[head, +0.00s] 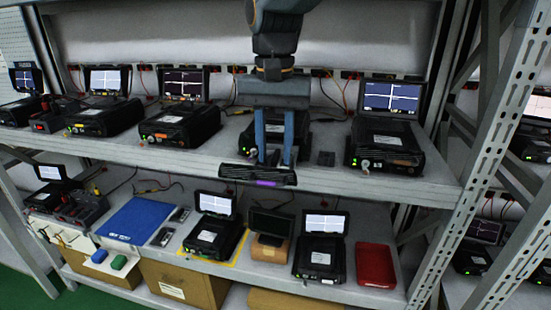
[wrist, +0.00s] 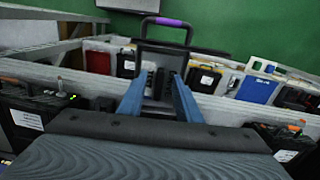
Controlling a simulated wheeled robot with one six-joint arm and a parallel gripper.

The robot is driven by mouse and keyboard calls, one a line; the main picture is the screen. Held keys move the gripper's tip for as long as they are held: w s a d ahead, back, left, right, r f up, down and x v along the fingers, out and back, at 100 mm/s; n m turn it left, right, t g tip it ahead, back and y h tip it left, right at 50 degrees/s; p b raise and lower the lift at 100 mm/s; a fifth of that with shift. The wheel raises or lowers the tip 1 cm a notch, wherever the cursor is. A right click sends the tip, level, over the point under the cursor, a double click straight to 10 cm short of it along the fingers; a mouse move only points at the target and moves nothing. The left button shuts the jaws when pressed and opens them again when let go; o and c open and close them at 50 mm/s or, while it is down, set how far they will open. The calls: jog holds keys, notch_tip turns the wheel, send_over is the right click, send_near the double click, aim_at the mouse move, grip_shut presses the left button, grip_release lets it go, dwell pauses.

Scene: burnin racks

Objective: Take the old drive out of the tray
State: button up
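My gripper (head: 274,163) points down with its two blue fingers apart, in front of the upper shelf's edge. A dark ribbed slab with a purple strip (head: 245,175) is at the fingertips; I take it for the tray. In the wrist view the blue fingers (wrist: 160,85) reach toward a dark block, and beyond them stands a black frame with a purple strip (wrist: 167,22). I cannot tell whether the dark block is the old drive, or whether the fingers press on it. A black unit (head: 297,132) on the upper shelf is partly hidden behind my gripper.
Black units with screens line the upper shelf (head: 330,180). The lower shelf holds a blue mat (head: 138,220), more units, a small monitor on a brown box (head: 270,248) and a red tray (head: 375,266). A metal upright (head: 490,150) stands at the right.

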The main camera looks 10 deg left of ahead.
grip_shut()
notch_tip(320, 180, up, 10)
jog(key=f+b, duration=0.1)
jog(key=b, duration=0.1)
notch_tip(320, 180, up, 5)
jog(key=p, duration=0.4)
send_over(275, 156)
jog(key=shift+f, duration=0.2)
dwell(0.4)
